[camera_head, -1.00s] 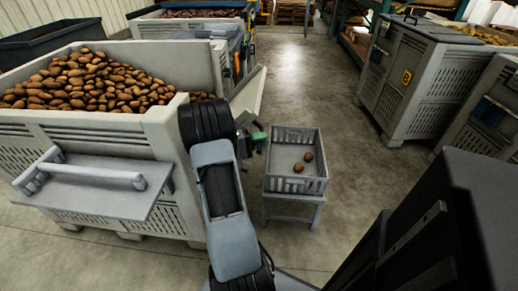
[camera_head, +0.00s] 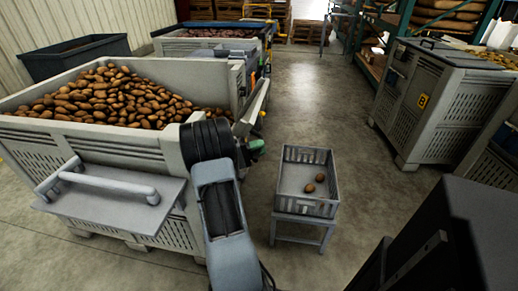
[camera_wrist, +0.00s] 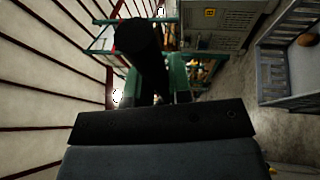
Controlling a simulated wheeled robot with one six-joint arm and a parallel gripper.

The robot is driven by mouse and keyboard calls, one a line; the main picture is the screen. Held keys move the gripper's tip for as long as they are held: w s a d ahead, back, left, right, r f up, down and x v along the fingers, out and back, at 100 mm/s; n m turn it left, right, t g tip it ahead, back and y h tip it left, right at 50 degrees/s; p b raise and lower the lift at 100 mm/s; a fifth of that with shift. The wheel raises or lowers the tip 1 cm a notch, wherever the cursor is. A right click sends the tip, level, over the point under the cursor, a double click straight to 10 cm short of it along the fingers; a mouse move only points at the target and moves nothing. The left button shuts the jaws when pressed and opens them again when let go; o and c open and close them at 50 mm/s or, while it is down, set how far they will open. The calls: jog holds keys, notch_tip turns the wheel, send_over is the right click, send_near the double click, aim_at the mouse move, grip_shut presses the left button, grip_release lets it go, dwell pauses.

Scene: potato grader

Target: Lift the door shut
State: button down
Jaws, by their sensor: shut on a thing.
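The door (camera_head: 253,108) is a pale grey flap at the right end of the big grey potato box (camera_head: 80,128). It stands steeply, leaning out a little from the box. My gripper (camera_head: 257,147), with green fingers, is at the door's near lower side, mostly hidden behind my arm. In the wrist view my gripper (camera_wrist: 152,90) is shut on a dark round bar, the door handle (camera_wrist: 142,45), which runs up between the green fingers. The door panel itself is hard to make out there.
A small grey crate (camera_head: 308,207) with two potatoes stands on a low stand just right of my gripper. Another grey box (camera_head: 425,105) stands farther right. The concrete aisle (camera_head: 310,95) between is clear. A grey shelf with a rail (camera_head: 120,200) juts from the potato box's front.

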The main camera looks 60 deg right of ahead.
jog(key=c, duration=1.1)
grip_release()
jog(key=shift+r, duration=0.1)
jog(key=shift+o, duration=0.2)
jog(key=shift+r, duration=0.1)
